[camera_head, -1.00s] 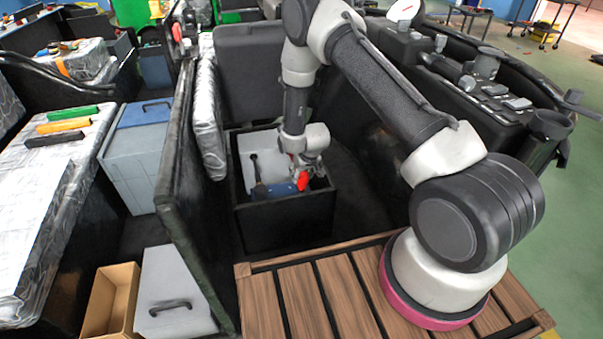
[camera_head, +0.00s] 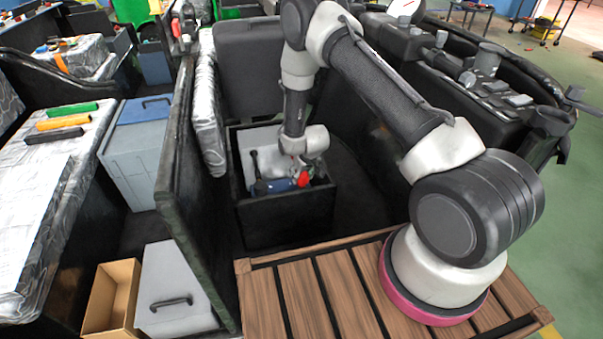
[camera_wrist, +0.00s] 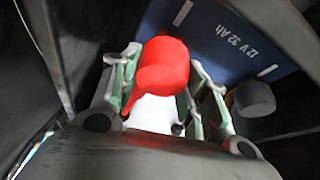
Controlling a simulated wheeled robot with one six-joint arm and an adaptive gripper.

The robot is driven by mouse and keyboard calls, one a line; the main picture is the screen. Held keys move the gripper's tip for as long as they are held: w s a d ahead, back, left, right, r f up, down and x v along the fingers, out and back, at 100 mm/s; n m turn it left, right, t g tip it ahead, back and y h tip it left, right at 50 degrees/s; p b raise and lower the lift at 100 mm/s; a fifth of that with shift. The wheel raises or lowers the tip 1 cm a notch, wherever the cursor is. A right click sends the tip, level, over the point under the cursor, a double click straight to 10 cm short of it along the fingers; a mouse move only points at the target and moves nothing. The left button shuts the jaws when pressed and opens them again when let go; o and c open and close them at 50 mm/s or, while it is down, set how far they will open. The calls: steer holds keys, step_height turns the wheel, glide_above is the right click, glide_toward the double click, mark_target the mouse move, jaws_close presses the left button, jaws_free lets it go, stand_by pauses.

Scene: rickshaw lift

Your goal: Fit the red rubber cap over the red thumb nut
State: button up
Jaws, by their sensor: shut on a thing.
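The red rubber cap (camera_wrist: 163,66) is between the fingers of my gripper (camera_wrist: 165,82) in the wrist view. My gripper is shut on it. In the head view, my gripper (camera_head: 303,168) and the red cap (camera_head: 303,179) are over the open black box, at its right part.
The black box (camera_head: 286,222) has walls close around my gripper. A grey round knob (camera_wrist: 254,98) stands by the battery on the right of the wrist view. A tall dark panel (camera_head: 180,190) rises left of the box. A slatted wooden deck (camera_head: 300,300) lies in front.

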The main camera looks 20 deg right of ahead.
steer(key=shift+f, duration=0.8)
steer(key=o, duration=0.9)
steer(key=v, duration=1.2)
steer(key=shift+w, duration=0.1)
